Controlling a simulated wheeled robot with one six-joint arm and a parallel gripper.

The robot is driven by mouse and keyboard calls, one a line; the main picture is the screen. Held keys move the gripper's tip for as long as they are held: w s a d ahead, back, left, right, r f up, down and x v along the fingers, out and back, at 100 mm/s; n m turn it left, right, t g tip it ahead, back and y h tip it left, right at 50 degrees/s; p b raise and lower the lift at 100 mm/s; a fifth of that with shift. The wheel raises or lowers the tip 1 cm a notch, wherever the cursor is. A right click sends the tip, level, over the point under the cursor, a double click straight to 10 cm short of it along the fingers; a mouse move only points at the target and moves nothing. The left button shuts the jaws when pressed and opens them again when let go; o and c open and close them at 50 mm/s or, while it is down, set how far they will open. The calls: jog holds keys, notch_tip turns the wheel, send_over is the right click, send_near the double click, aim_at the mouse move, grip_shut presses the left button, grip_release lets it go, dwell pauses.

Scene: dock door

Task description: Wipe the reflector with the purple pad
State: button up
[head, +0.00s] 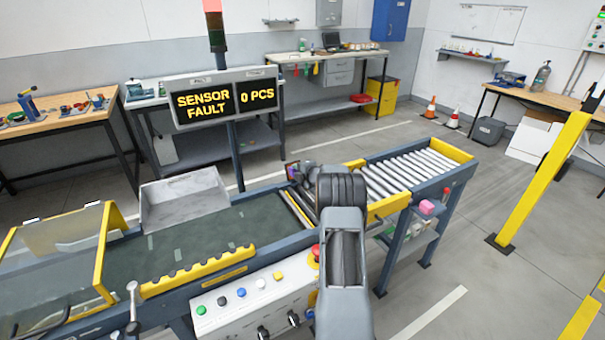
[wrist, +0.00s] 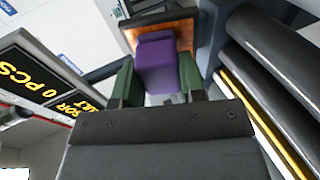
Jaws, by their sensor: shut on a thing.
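My gripper (wrist: 157,76) is shut on the purple pad (wrist: 156,62), which sits between its two green fingers in the wrist view. Just beyond the pad is an orange-brown plate in a dark frame, which looks like the reflector (wrist: 185,33). The pad covers the middle of this plate; I cannot tell whether they touch. In the head view my arm reaches over the conveyor to its far side, near the start of the rollers. A small reddish and purple patch shows there, but my arm hides most of the gripper and the reflector.
A sign (head: 226,98) reads "SENSOR FAULT" and "0 PCS". A grey tray (head: 183,199) stands at the belt's far side. The rollers (head: 400,172) run close beside my gripper. A control panel (head: 250,300) is on the near side. A yellow post (head: 545,180) stands at right.

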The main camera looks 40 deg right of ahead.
jog(key=shift+w+a+f+b, duration=0.15)
jog(key=shift+a+b, duration=0.6)
jog(key=shift+a, duration=1.05)
jog(key=shift+r, duration=0.2)
jog(key=shift+a+b+v, duration=0.2)
jog(key=shift+b+v, duration=0.1)
jog(key=shift+v, duration=1.2)
jog(key=shift+a+b+v, duration=0.15)
jog(key=shift+b+v, duration=0.15)
jog(key=shift+v, duration=1.15)
jog(key=shift+a+v, duration=0.2)
jog(key=shift+v, duration=1.3)
jog(key=shift+r, duration=0.15)
